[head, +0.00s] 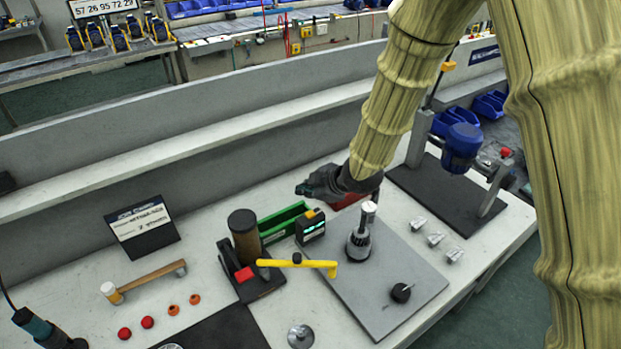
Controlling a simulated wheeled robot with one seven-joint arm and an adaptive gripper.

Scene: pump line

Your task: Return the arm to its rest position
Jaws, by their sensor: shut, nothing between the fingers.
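My arm, in a yellowish ribbed cover, comes down from the top right of the head view. My gripper (304,189) is dark and points left, above the back part of the workbench (70,270). It is shut and holds nothing. It is above and behind a green tray (284,222) and a small black device with a lit display (311,228). The fingertips are small in the picture. Part of a red object (345,201) shows below the wrist.
A grey plate (400,265) bears a metal pump part (358,246) and a black knob (401,292). A yellow-handled tool (297,264) lies beside a black press (243,240). A blue motor (462,147) stands at right. A mallet (145,282) and sign (143,226) are at left.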

